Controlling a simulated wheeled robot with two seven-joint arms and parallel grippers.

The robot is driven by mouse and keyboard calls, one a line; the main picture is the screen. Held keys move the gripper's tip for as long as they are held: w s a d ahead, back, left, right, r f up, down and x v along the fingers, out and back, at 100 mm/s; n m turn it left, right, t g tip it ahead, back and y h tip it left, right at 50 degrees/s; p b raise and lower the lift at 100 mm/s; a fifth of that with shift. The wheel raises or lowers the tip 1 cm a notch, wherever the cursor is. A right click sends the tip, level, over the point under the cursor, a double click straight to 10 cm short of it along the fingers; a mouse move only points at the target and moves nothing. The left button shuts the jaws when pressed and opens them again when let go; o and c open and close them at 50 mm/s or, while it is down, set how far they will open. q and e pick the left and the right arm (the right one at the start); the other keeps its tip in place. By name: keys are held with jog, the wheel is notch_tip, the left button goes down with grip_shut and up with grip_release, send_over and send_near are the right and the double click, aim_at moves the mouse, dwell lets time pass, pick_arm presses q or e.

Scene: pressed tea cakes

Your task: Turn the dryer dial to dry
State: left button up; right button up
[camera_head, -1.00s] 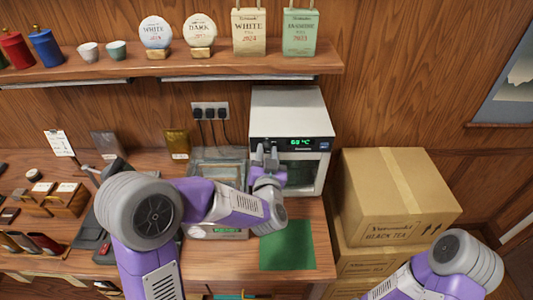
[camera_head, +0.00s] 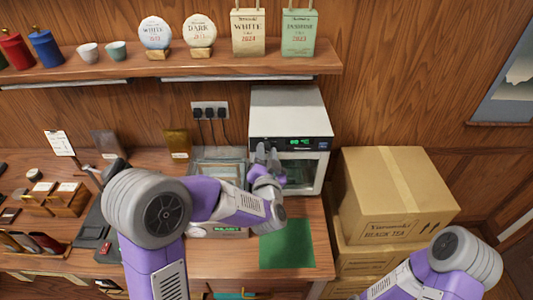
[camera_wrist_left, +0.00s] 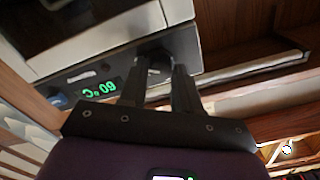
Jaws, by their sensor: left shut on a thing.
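The dryer (camera_head: 290,112) is a white box with a dark front panel, standing on the counter against the wall. A green lit display (camera_head: 302,141) on its panel reads about 60 °C and shows upside down in the left wrist view (camera_wrist_left: 101,89). My left gripper (camera_head: 268,152) is at the panel's left part, beside the display. In the left wrist view its fingers (camera_wrist_left: 160,78) are closed around the dark dial (camera_wrist_left: 153,55), mostly hidden between them. I cannot read the dial's setting. My right arm shows at the lower right, but its gripper is out of view.
Stacked cardboard boxes (camera_head: 395,195) stand right of the dryer. A green mat (camera_head: 287,245) lies on the counter in front. A shelf (camera_head: 180,65) with tea cakes and packets runs above. A scale (camera_head: 222,232) sits under my left arm.

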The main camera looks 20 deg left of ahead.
pick_arm(q)
jog(key=o, duration=1)
jog(key=shift+o, duration=0.2)
jog(key=v, duration=0.7)
jog(key=shift+s, duration=0.35)
